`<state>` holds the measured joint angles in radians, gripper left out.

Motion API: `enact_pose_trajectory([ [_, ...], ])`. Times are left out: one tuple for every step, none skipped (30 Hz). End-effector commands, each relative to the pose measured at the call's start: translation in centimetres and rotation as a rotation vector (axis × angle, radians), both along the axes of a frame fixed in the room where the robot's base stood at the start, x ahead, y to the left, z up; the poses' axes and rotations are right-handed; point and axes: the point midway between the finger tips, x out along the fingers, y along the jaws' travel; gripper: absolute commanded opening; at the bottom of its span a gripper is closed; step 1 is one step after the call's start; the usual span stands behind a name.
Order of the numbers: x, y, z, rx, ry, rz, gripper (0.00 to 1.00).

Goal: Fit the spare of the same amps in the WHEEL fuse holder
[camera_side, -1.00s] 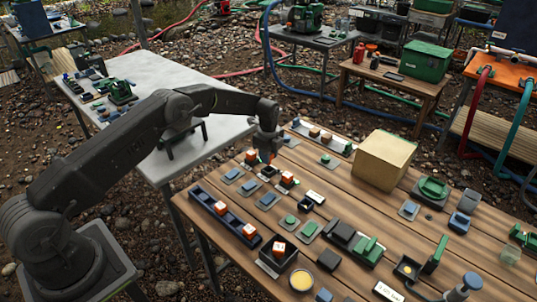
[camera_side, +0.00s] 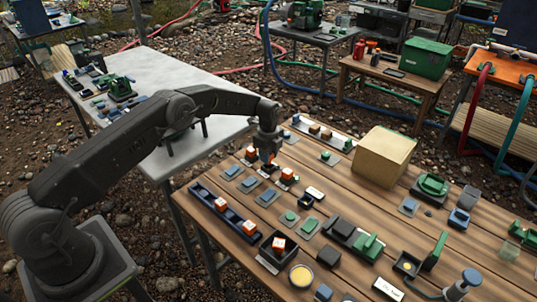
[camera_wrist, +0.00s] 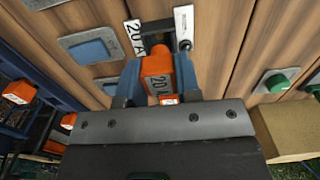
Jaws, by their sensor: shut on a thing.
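My gripper (camera_wrist: 158,80) is shut on an orange fuse (camera_wrist: 158,63) marked 20 A, with a blue jaw on either side. A black fuse holder (camera_wrist: 157,38) lies just beyond the fuse in the wrist view, with a 20 A label (camera_wrist: 134,38) on its left. I cannot tell whether the fuse touches the holder or sits in it. In the side view my gripper (camera_side: 267,150) is low over the far left part of the wooden table. Another orange fuse (camera_side: 288,174) stands close by on its right. No WHEEL lettering is readable.
A blue rail (camera_side: 235,217) along the left edge carries two orange fuses. A dark tray (camera_side: 267,257) in front holds another. A cardboard box (camera_side: 384,158) stands at the right. Blue-grey and green blocks on plates are spread about.

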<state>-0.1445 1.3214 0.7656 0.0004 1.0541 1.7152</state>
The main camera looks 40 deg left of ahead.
Motion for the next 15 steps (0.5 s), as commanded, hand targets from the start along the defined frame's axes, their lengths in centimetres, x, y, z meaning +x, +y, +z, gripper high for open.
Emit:
enact_pose_trajectory([
  [0.01,0.00,0.01,0.000,0.000,0.000,0.09],
  [0.01,0.00,0.01,0.000,0.000,0.000,0.09],
  [0.01,0.00,0.01,0.000,0.000,0.000,0.09],
  [0.01,0.00,0.01,0.000,0.000,0.000,0.09],
  [0.01,0.00,0.01,0.000,0.000,0.000,0.09],
  [0.00,0.00,0.01,0.000,0.000,0.000,0.09],
  [0.00,0.00,0.00,0.000,0.000,0.000,0.09],
  [0.00,0.00,-0.02,0.000,0.000,0.000,0.09],
  [0.00,0.00,-0.06,0.000,0.000,0.000,0.09],
  [0.00,0.00,-0.11,0.000,0.000,0.000,0.09],
  [0.00,0.00,-0.16,0.000,0.000,0.000,0.09],
  [0.00,0.00,-0.25,0.000,0.000,0.000,0.09],
  [0.00,0.00,-0.33,0.000,0.000,0.000,0.09],
  [0.00,0.00,-0.42,0.000,0.000,0.000,0.09],
  [0.01,0.00,-0.55,0.000,0.000,0.000,0.09],
])
